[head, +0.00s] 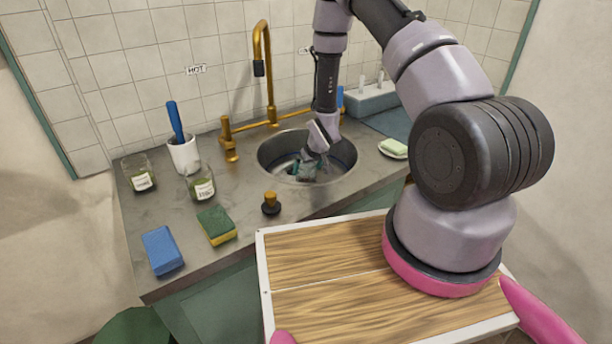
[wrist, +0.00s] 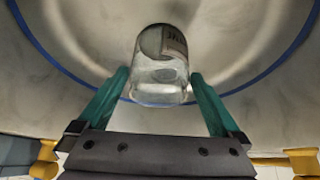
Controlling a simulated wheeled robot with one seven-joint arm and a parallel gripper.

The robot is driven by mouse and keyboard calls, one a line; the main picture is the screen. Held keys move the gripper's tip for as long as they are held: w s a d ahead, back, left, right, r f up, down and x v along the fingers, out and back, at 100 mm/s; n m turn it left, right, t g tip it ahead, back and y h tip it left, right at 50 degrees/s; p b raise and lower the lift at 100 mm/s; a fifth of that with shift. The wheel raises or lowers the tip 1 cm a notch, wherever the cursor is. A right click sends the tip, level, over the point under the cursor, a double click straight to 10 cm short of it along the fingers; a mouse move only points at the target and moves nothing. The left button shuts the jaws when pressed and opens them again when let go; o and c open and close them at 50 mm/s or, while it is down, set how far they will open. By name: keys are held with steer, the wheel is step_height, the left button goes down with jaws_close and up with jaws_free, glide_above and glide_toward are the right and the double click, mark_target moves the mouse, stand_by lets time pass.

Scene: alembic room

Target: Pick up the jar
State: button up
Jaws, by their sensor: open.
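A clear glass jar (wrist: 158,88) with a pale label shows in the wrist view, inside the round metal sink basin (wrist: 75,50). My gripper (wrist: 160,76) is open, with one green finger on each side of the jar's near end. I cannot tell whether either finger touches the glass. In the head view my gripper (head: 308,167) reaches down into the sink (head: 345,155), and the jar there is too small and covered to make out. Two other labelled jars stand upright on the counter at the left, a farther one (head: 139,174) and a nearer one (head: 200,184).
A brass tap (head: 268,90) rises behind the sink. A white cup (head: 184,154) with a blue-handled tool, a blue sponge (head: 162,250), a green-yellow sponge (head: 216,226) and a dark stopper (head: 271,205) are on the counter (head: 155,215). A soap dish (head: 393,148) is right of the sink.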

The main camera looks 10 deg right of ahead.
steer(key=shift+x, duration=1.5)
jaws_close()
steer(key=shift+r, duration=0.15)
step_height(320, 180, up, 10)
stand_by(0.3)
